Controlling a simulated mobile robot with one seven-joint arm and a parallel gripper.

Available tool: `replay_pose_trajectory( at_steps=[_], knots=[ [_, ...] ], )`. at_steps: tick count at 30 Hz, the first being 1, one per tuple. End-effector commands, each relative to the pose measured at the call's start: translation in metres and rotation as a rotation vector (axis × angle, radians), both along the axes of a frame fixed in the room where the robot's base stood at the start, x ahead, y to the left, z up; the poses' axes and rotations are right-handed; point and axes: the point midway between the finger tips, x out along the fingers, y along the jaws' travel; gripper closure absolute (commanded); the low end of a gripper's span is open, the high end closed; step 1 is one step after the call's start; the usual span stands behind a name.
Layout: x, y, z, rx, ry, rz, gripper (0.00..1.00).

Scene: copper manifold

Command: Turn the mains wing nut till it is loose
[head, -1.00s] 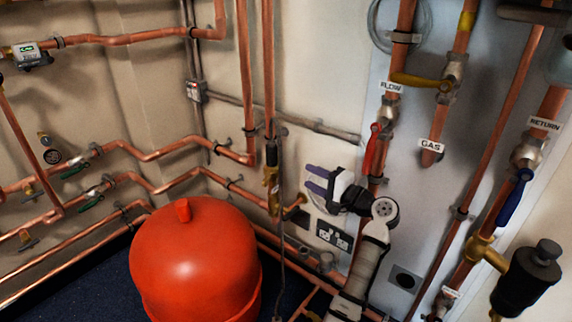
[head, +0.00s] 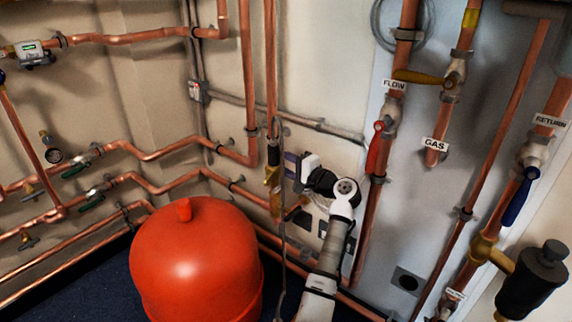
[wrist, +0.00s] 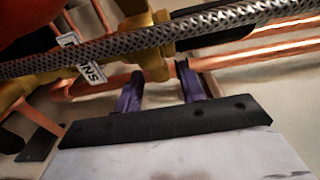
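My gripper (head: 290,166) is beside the brass valve (head: 271,177) on the vertical copper pipe in the head view. In the wrist view, the purple fingers of my gripper (wrist: 160,72) are apart, with nothing clearly held between them. Their tips are near a braided hose (wrist: 220,36) that crosses in front of brass fittings (wrist: 150,24). A white tag (wrist: 82,58), partly hidden and reading "...NS", hangs at the left of the fingers. The mains wing nut cannot be made out; the hose covers part of the brass fittings.
The large red vessel (head: 195,265) stands left of my arm. The braided hose (head: 283,240) hangs between it and my arm. The flow pipe with a red lever (head: 375,148) is to the right. Copper pipes (wrist: 285,32) run behind the fingers.

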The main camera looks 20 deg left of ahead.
Motion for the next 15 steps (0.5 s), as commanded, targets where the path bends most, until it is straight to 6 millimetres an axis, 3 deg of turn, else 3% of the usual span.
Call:
replay_pose_trajectory(
  at_steps=[1, 9, 15],
  knots=[
    [0.0000, -0.0001, 0.0000, 0.000, 0.000, 0.000, 0.67],
    [-0.0001, -0.0003, 0.0000, 0.000, 0.000, 0.000, 1.00],
    [0.0001, -0.0004, -0.0001, 0.000, 0.000, 0.002, 1.00]
  ],
)
